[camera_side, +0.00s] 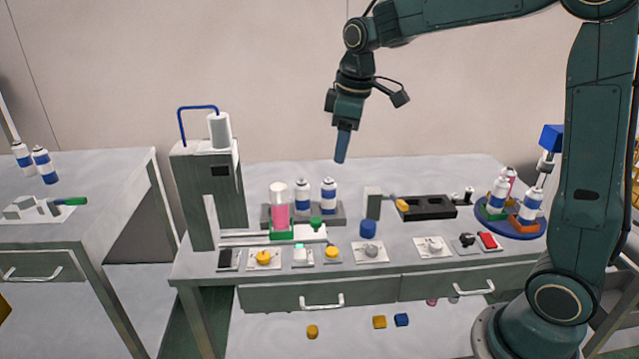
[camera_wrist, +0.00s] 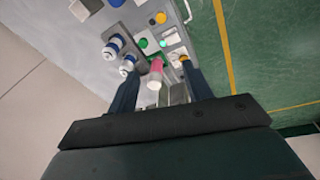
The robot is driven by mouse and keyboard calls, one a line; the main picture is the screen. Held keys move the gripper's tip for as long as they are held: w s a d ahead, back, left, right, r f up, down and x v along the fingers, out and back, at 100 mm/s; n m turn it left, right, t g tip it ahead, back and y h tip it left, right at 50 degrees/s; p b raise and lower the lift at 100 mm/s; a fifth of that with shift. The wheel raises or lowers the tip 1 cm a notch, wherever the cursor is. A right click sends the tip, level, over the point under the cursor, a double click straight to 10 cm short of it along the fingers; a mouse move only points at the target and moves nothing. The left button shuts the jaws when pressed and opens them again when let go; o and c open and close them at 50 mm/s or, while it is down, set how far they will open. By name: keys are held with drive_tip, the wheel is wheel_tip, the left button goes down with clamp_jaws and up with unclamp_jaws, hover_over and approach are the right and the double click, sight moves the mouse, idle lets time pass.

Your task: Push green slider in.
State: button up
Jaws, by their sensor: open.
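My gripper (camera_side: 341,160) hangs in the air above the back of the table, right of the slider, touching nothing. In the wrist view its two fingers (camera_wrist: 161,80) are apart with nothing held between them.
The tall grey press (camera_side: 207,195) stands left of the slider. Two white and blue cans (camera_side: 302,197) (camera_side: 329,195) stand in a grey rack behind it. A blue cylinder (camera_side: 368,229) and a black tray (camera_side: 427,208) are to the right. Knob panels line the front edge.

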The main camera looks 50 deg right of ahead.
drive_tip(key=w+d+f+n+g, duration=0.1)
drive_tip(key=w+d+f+n, duration=0.1)
drive_tip(key=w+f, duration=0.45)
drive_tip(key=n+g, duration=0.1)
hover_over(316, 220)
wheel_tip(316, 220, down, 6)
drive_tip(key=shift+r, duration=0.15)
wheel_tip(316, 220, down, 14)
drive_tip(key=shift+r, duration=0.1)
idle(0.3)
clamp_jaws()
